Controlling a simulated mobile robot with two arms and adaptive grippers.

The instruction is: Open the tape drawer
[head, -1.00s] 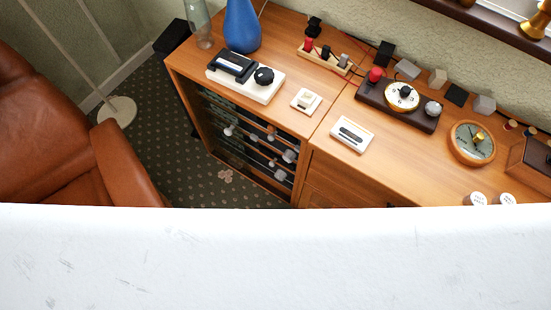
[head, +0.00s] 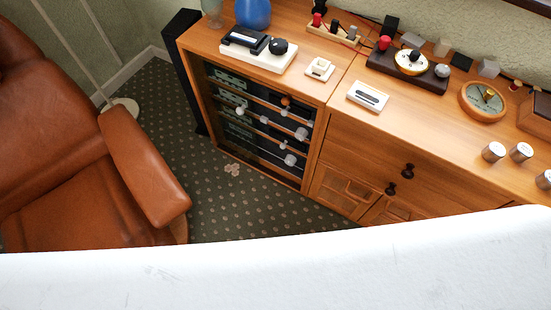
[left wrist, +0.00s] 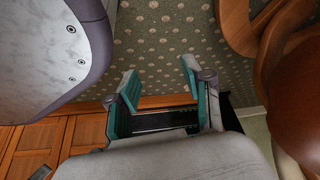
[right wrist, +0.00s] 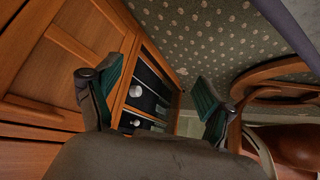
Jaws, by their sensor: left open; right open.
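A wooden cabinet shows in the head view with a drawer front (head: 365,153) below its top. Two dark knobs, an upper one (head: 408,170) and a lower one (head: 391,188), stick out from its front. The drawer fronts look shut; no label tells which is the tape drawer. My left gripper (left wrist: 160,78) is open and empty, over carpet and the cabinet's lower edge. My right gripper (right wrist: 160,75) is open and empty; wooden fronts (right wrist: 62,55) and the glass-fronted rack show beyond it. Neither gripper shows in the head view.
The glass-fronted rack (head: 262,120) with several knobs stands left of the drawers. A brown leather armchair (head: 85,160) is at the left, with patterned carpet (head: 255,210) between. The cabinet top holds a dial (head: 484,101), a blue vase (head: 254,13) and small devices. My white body covers the bottom.

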